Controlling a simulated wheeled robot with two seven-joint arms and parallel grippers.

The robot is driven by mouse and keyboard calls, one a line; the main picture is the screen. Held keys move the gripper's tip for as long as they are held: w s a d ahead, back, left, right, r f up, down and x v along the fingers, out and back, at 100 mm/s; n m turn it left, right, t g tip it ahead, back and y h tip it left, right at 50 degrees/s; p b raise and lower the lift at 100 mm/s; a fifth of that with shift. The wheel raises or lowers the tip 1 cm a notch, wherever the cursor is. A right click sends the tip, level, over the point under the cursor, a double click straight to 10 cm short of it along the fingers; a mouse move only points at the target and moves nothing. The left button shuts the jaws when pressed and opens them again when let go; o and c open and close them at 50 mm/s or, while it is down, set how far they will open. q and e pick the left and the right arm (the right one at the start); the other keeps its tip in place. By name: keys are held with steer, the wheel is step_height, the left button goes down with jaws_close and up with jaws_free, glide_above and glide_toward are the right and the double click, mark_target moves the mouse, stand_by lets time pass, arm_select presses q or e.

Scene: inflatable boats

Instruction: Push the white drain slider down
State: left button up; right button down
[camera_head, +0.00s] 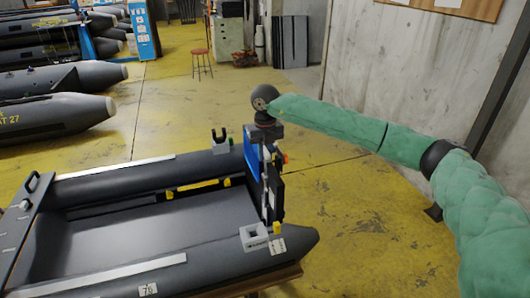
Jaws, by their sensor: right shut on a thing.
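The grey inflatable boat (150,215) lies across the lower left, with its upright blue and black transom board (252,152) at its right end. A small white part, seemingly the drain slider (267,157), shows at the top of the transom. My right gripper (265,142) comes down from above on the green-sleeved arm and is shut at the top of this white part. Its fingertips are small and partly hidden, so the exact hold is hard to see. My left gripper is not in view.
A light grey square fitting (254,237) sits on the near tube by the transom. A black forked holder (220,139) stands on the far tube. More boats (50,119) lie at the left. A red stool (201,62) stands farther back.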

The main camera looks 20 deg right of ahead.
mark_target(266, 175)
steer(key=shift+f+b, duration=1.05)
steer(key=shift+f, duration=0.7)
steer(key=c, duration=1.2)
jaws_free()
steer(key=shift+d, duration=0.15)
steer(key=shift+c, duration=0.2)
steer(key=shift+r, duration=0.15)
steer(key=shift+r+p, duration=0.85)
steer(key=shift+r, duration=2.55)
